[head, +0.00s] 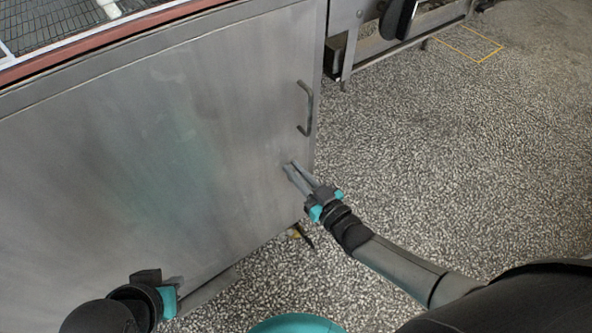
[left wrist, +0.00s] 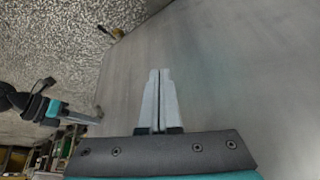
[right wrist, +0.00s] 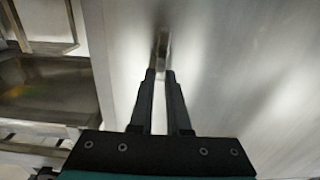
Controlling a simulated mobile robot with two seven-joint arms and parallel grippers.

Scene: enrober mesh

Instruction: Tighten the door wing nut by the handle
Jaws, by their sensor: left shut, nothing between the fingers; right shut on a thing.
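The grey steel door (head: 200,130) fills the left of the head view, with a bent bar handle (head: 309,108) near its right edge. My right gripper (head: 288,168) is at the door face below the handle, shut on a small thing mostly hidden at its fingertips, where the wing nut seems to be. In the right wrist view a narrow brownish metal piece (right wrist: 162,48) shows at and beyond the fingertips; its shape is unclear. My left gripper (head: 176,283) is low near the door, shut and empty; its closed fingers show in the left wrist view (left wrist: 158,75).
A mesh belt (head: 70,25) with a reddish edge tops the cabinet. Another metal frame (head: 347,45) stands beyond the door's right edge. A small yellow and dark item (head: 297,232) is by the door's lower corner. The speckled floor (head: 460,150) at right is clear.

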